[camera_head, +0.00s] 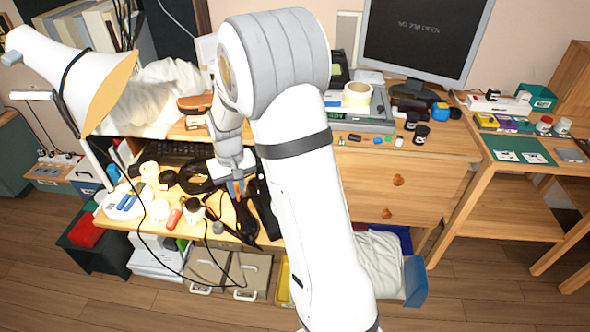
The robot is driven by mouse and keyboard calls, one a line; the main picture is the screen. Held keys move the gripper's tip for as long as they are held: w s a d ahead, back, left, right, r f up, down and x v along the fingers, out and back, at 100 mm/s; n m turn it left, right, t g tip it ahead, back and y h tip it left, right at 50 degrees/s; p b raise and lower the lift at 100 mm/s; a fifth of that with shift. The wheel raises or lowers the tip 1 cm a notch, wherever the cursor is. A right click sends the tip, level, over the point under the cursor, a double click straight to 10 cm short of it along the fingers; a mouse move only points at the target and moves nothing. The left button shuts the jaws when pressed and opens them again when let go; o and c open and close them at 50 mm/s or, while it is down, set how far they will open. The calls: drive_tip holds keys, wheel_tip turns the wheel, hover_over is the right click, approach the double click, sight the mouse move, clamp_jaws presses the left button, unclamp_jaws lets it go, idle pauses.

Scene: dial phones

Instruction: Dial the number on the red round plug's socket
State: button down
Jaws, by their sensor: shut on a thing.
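My gripper (237,188) is low over the cluttered wooden desk (215,230), left of my white arm. Its orange-tipped fingers are close together beside a black object (244,222) with a cord-like shape. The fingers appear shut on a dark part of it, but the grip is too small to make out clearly. A small red item (174,219) lies on the desk to the left of my gripper, among white rounded items. I cannot tell whether it is a plug. No socket number is readable, and I cannot clearly identify a phone. My arm hides part of the desk.
A white lamp (70,75) leans in from the left, its dark cable hanging before the desk. A black keyboard (180,153) lies behind the clutter. A monitor (425,38) stands at the back. Another wooden table (510,160) holds small items at right. Boxes fill the space below the desk.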

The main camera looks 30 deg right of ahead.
drive_tip(key=shift+d, duration=0.1)
drive_tip(key=s+d+r+n+t+p, duration=0.1)
drive_tip(key=s+d+r+p, duration=0.15)
drive_tip(key=d+p, duration=0.4)
drive_tip(key=s+d+r+n+t+p, duration=0.1)
drive_tip(key=s+d+r+p, duration=0.1)
drive_tip(key=s+d+p, duration=0.45)
drive_tip(key=shift+w+d+f+b, duration=0.2)
drive_tip(key=shift+w+f+b, duration=0.35)
drive_tip(key=shift+w+f, duration=0.2)
drive_tip(key=shift+w+d+f+b, duration=0.15)
drive_tip(key=shift+w+f+b, duration=0.35)
drive_tip(key=shift+w+f, duration=0.25)
drive_tip(key=shift+w+d+f+b, duration=0.2)
drive_tip(key=shift+w+f+b, duration=0.35)
drive_tip(key=shift+w+f, duration=0.15)
drive_tip(key=shift+w+f+b, duration=0.2)
drive_tip(key=shift+f+b, duration=0.1)
drive_tip(key=shift+b, duration=0.15)
drive_tip(key=shift+w+f+b, duration=0.2)
drive_tip(key=shift+f+b, duration=0.25)
drive_tip(key=shift+b, duration=0.25)
drive_tip(key=shift+s+d, duration=0.1)
